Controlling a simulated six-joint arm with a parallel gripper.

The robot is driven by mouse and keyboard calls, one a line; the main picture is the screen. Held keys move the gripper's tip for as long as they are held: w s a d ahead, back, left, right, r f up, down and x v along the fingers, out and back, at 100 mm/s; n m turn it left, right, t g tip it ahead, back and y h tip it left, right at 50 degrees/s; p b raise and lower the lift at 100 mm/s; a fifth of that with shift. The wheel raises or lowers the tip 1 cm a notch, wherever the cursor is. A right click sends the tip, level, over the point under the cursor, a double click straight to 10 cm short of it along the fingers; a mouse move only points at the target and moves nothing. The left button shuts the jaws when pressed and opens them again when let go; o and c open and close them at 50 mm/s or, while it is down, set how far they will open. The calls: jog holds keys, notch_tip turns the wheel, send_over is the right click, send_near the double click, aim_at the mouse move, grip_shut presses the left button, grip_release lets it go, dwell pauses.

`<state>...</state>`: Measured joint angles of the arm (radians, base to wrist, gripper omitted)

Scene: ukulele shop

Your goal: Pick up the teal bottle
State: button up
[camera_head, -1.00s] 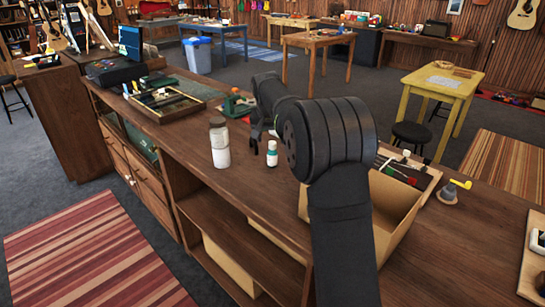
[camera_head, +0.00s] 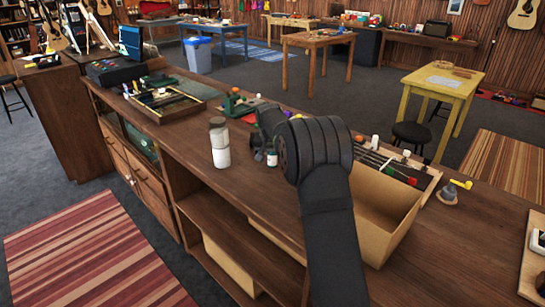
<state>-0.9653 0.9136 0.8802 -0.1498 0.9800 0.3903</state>
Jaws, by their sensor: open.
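The teal bottle (camera_head: 272,158), a small white bottle with a teal label, stands upright on the wooden counter (camera_head: 240,185). Its upper part is largely hidden behind my gripper. My gripper (camera_head: 265,154) is open and low over the counter, right at the bottle. One dark finger shows just left of the bottle. The other finger is hidden by my arm, so I cannot tell whether the jaws surround the bottle or touch it.
A taller clear jar with white contents (camera_head: 220,145) stands close on the left. A green tool (camera_head: 235,103) lies behind. An open cardboard box (camera_head: 385,215) and a tool tray (camera_head: 405,165) are on the right. The counter in front is clear.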

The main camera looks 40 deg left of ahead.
jog(key=c, duration=1)
jog(key=shift+c, duration=0.4)
jog(key=shift+r, duration=0.2)
